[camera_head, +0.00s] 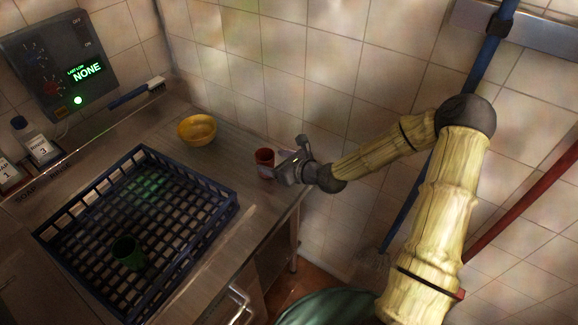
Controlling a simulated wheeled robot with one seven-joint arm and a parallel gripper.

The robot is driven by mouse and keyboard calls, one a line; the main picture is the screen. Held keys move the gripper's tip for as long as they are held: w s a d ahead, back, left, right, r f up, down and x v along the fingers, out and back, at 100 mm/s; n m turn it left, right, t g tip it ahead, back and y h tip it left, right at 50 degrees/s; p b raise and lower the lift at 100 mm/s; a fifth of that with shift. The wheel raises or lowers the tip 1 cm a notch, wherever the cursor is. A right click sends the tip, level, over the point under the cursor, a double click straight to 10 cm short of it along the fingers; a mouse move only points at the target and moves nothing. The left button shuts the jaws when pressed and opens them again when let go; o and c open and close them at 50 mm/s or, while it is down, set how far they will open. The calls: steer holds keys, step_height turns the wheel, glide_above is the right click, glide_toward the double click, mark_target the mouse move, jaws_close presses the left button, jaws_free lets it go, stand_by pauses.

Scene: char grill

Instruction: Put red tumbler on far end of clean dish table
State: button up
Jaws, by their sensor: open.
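The red tumbler (264,162) stands upright on the metal dish table (240,172), near its right end by the tiled wall. My gripper (285,172) is at the tumbler's right side, very close to it. The jaws are open. I cannot tell from this view whether a finger touches the tumbler. Part of the tumbler's right side is hidden by the gripper.
A dark blue dish rack (225,197) sits on the table with a green tumbler (127,252) in it. A yellow bowl (197,129) stands near the back wall. A brush (138,92) lies on the back ledge, near soap bottles (32,140). A blue-handled broom (408,190) leans at the wall.

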steer(key=v, duration=0.6)
steer(key=shift+s, duration=0.1)
stand_by(0.4)
steer(key=s+d+f+n+g+h, duration=0.2)
steer(key=s+n+g+h, duration=0.15)
steer(key=n, duration=0.35)
steer(key=s+d+f+n+g+h, duration=0.2)
steer(key=s+d+n, duration=0.1)
steer(key=s+n, duration=0.3)
steer(key=s+d+r+n+g+h, duration=0.1)
steer(key=s+d+r+n+h, duration=0.3)
steer(key=s+r+n, duration=0.5)
steer(key=d+r+n, duration=0.1)
steer(key=d+n, duration=0.1)
steer(key=n, duration=0.3)
steer(key=shift+s+r+n, duration=0.2)
steer(key=shift+s+n, duration=0.05)
steer(key=shift+n, duration=0.05)
steer(key=shift+g, duration=0.25)
